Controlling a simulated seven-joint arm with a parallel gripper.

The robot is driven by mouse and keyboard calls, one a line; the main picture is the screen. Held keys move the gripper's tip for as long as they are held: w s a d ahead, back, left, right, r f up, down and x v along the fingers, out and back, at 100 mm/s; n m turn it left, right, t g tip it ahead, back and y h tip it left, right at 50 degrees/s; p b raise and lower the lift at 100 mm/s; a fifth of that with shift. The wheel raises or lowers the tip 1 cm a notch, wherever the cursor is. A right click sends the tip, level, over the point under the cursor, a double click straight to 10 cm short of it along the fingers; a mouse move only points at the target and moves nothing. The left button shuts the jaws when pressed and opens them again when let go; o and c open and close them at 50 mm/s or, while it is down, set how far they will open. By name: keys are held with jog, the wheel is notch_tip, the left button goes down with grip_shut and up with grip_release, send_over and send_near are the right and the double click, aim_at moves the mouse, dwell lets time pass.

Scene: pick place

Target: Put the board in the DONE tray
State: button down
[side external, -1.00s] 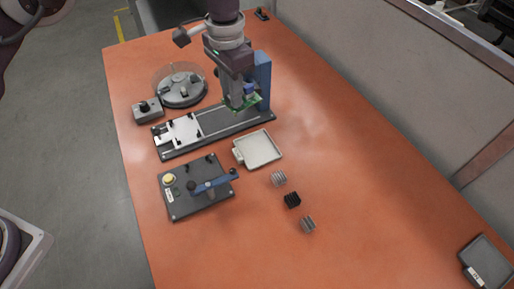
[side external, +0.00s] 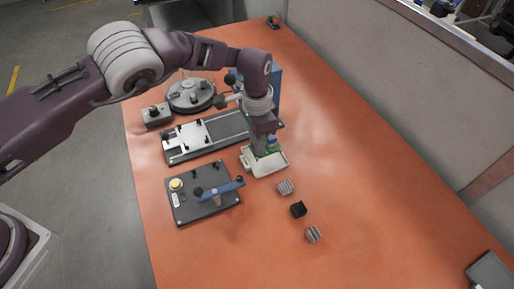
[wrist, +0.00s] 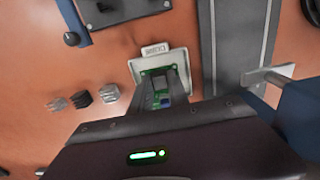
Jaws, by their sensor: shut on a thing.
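The board (side external: 272,147) is green with a blue part. My gripper (side external: 265,146) is shut on it and holds it over the back part of the DONE tray (side external: 268,170). I cannot tell whether the board touches the tray floor. My fingers hide part of the board.
A rail fixture (side external: 205,138) lies behind the tray, with a blue upright block (side external: 276,88) at its right end. A dark plate with a blue lever (side external: 220,190) is at front left. Small grey and black blocks (side external: 298,209) lie right of the tray. Another tray (side external: 492,270) is at far right.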

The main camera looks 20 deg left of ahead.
jog(key=shift+f, duration=1.6)
jog(key=c, duration=1.3)
grip_release()
jog(key=shift+f, duration=0.15)
jog(key=shift+o, duration=0.2)
notch_tip(320, 180, up, 12)
jog(key=shift+r, duration=0.15)
